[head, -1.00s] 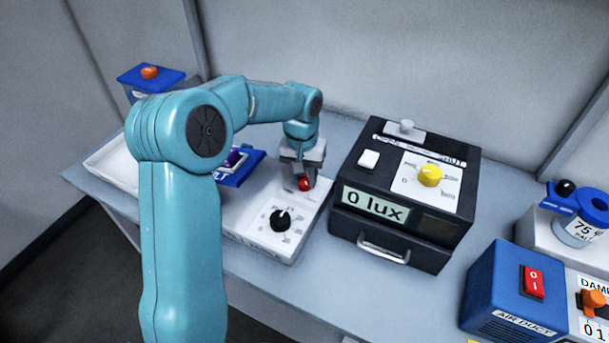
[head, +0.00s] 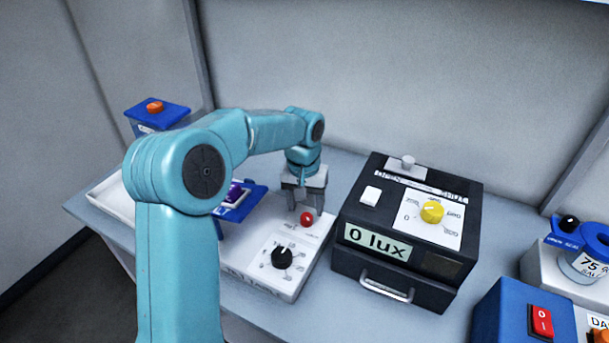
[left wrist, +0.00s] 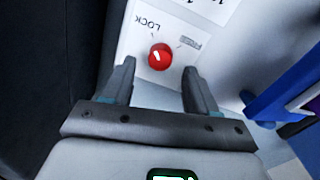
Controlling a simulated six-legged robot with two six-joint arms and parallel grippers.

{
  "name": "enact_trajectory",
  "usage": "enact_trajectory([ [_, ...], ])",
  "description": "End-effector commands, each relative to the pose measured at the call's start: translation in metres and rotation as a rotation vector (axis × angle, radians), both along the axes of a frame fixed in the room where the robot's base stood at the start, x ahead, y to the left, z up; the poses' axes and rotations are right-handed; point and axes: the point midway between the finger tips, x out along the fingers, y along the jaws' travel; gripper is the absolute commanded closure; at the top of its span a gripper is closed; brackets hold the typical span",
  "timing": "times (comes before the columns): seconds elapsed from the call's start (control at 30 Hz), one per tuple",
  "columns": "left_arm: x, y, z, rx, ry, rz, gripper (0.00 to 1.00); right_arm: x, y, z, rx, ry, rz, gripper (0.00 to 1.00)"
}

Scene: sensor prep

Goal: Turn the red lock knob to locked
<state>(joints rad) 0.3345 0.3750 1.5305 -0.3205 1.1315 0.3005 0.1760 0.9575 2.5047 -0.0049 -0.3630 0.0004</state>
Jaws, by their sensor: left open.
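The red lock knob (head: 306,219) sits on the white panel (head: 262,237), behind the black dial (head: 282,257). In the left wrist view the red knob (left wrist: 160,57) has a "LOCK" label at its upper left and a greyed label at its upper right. Its pointer direction is hard to make out. My left gripper (head: 306,210) is open and points down by the knob. In the left wrist view its two fingers (left wrist: 160,82) stand apart, with the knob just beyond their tips and nothing between them. My right gripper is not in view.
A black box (head: 360,235) with a yellow dial (head: 432,211) and "0 lux" display stands close on the right. A blue device with a purple part (head: 236,191) is at the left. A blue box with a red switch (head: 541,321) is at front right.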

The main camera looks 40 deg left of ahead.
Motion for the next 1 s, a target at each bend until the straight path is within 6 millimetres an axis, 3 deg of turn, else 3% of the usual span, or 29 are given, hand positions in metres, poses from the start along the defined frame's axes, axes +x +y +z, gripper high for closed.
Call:
enact_trajectory([
  [0.3,-0.001,0.003,0.087,0.0,-0.004,0.0,0.42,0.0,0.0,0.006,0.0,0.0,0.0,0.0],
  [0.5,-0.002,0.005,0.122,0.0,-0.001,0.001,0.42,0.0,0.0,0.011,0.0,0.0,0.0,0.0],
  [0.7,-0.003,0.005,0.134,-0.001,0.002,0.0,0.42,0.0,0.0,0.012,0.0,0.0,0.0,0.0],
  [1.0,-0.003,0.005,0.134,-0.001,0.002,0.0,0.42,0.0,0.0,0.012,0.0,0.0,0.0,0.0],
])
